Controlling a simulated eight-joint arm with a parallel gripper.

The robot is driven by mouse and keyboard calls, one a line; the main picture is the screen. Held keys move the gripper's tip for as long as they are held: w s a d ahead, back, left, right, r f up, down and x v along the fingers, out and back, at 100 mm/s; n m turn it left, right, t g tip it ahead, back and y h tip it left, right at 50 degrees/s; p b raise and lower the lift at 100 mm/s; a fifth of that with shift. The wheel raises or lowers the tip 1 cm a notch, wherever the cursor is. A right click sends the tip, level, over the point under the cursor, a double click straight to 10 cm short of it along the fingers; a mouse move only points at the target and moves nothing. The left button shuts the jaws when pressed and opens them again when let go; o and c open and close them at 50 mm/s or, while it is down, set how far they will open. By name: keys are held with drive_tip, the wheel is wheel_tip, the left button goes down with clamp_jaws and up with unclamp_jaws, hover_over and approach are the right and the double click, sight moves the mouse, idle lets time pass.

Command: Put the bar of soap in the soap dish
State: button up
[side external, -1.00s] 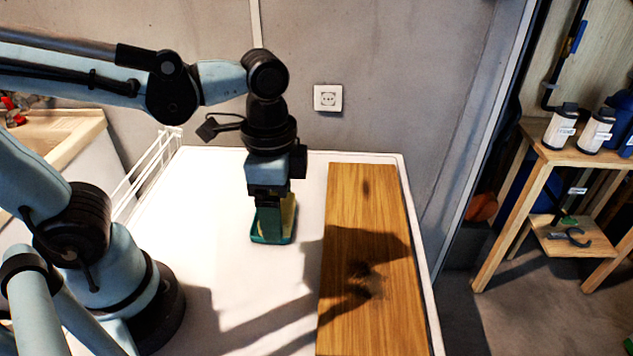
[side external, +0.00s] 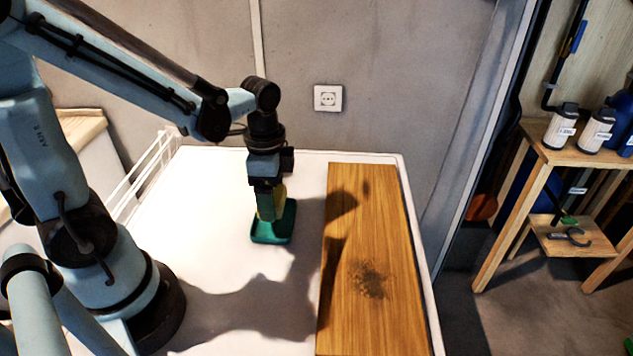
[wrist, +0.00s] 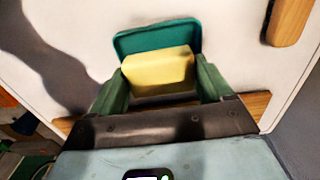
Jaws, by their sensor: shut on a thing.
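The yellow bar of soap (wrist: 158,70) is gripped between the two green fingers of my gripper (wrist: 160,84) in the wrist view. In the side view the soap (side external: 280,203) shows as a yellow strip beside the fingers of my gripper (side external: 270,212). The teal soap dish (side external: 270,236) lies on the white top, directly under and in front of the fingers. In the wrist view the dish (wrist: 155,38) shows beyond the soap, which hides part of it. The soap is over or at the dish's back part; I cannot tell whether they touch.
A wooden board (side external: 372,240) with a dark patch lies right of the dish on the white top (side external: 215,235). A white wire rack (side external: 150,170) stands at the left edge. The wall with a socket (side external: 328,98) is behind. White top around the dish is clear.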

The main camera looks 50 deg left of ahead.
sight(278, 201)
drive_tip(key=shift+f, duration=1.9)
drive_tip(key=shift+f, duration=0.15)
drive_tip(key=o, duration=0.8)
drive_tip(key=shift+o, duration=0.2)
wheel_tip(278, 201, up, 12)
drive_tip(key=shift+r, duration=0.1)
drive_tip(key=shift+s+d+r+n+t, duration=0.15)
drive_tip(key=shift+d+n+t, duration=0.15)
drive_tip(key=shift+n+t, duration=0.5)
drive_tip(key=n+t, duration=0.2)
drive_tip(key=n, duration=0.1)
drive_tip(key=shift+d, duration=0.35)
drive_tip(key=n+t, duration=0.2)
drive_tip(key=n, duration=0.1)
drive_tip(key=d+n+t, duration=0.1)
drive_tip(key=shift+r+t, duration=0.25)
drive_tip(key=shift+t, duration=0.05)
